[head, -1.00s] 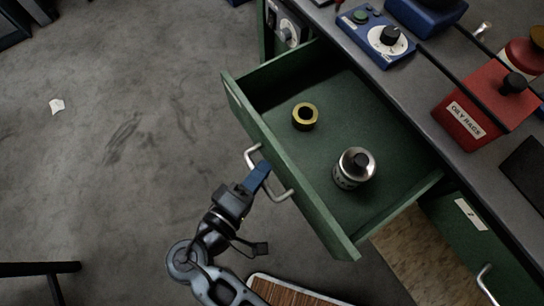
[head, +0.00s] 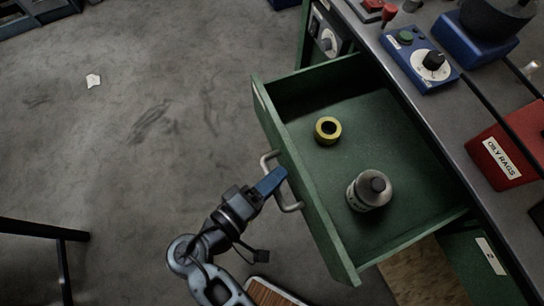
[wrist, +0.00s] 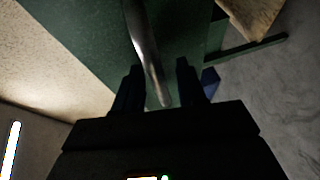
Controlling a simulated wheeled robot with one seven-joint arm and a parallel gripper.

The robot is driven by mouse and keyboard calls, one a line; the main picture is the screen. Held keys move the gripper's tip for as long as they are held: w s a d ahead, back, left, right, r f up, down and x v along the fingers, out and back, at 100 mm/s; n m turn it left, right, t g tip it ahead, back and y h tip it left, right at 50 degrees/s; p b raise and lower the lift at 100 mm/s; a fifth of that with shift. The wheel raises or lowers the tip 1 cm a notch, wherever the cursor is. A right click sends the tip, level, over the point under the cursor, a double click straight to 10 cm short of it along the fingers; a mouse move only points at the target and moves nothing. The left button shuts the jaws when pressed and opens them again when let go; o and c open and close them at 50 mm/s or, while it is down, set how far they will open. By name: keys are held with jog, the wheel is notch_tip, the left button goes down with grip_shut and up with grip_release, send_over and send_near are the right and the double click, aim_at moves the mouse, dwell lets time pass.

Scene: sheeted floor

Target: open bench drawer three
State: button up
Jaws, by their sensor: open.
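A green drawer (head: 308,193) stands far out of the bench in the head view, its inside open to view. I can read no number on it. Its silver bar handle (head: 266,164) is on the front face and also shows in the wrist view (wrist: 146,50). My gripper (head: 277,180) is at the handle, with its blue finger over the bar. In the wrist view the two dark fingers (wrist: 157,82) are apart, with the bar running between them. Whether either finger touches the bar is unclear.
A yellow ring-shaped roll (head: 327,130) and a metal can (head: 369,191) are in the drawer. A blue control box (head: 418,58) and a red OILY RAGS box (head: 497,158) sit on the bench top (head: 425,115). Another green drawer front (head: 465,262) is at lower right.

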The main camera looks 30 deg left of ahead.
jog(key=v, duration=0.7)
jog(key=shift+s+b, duration=0.4)
jog(key=shift+b, duration=0.05)
jog(key=shift+s+r, duration=0.1)
